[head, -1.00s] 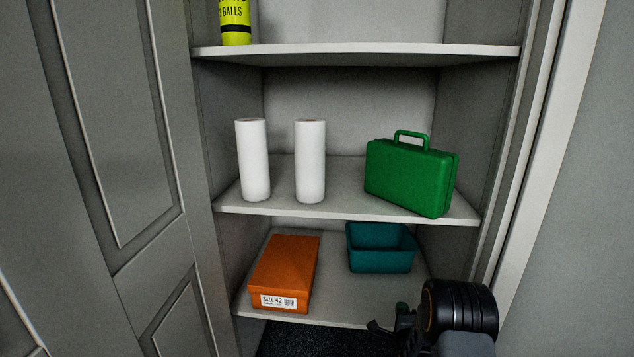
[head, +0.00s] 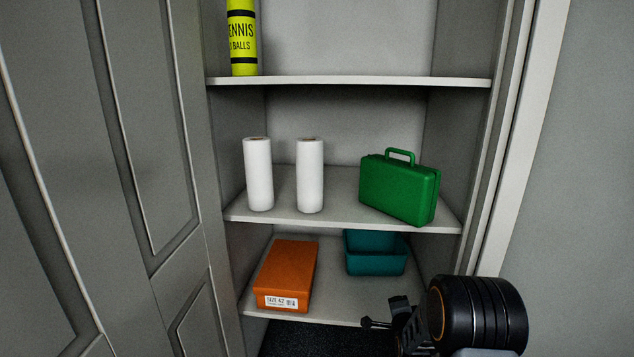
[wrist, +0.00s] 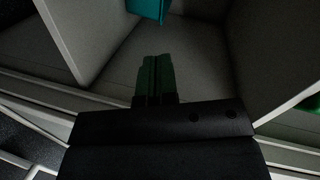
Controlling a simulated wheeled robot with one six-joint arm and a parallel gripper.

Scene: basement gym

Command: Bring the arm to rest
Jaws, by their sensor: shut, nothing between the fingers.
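My arm and gripper (head: 385,318) show at the lower right of the head view, in front of the cupboard's bottom shelf. In the wrist view the two dark green fingers of my gripper (wrist: 156,78) lie side by side, shut with nothing between them. They point toward the bottom shelf (wrist: 195,62) and touch no object that I can see.
The bottom shelf (head: 335,300) holds an orange shoebox (head: 287,270) and a teal bin (head: 375,262). The middle shelf (head: 335,190) holds two white paper rolls (head: 258,175) and a green case (head: 400,188). A tennis ball can (head: 242,40) stands above. A grey door (head: 140,130) is at left.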

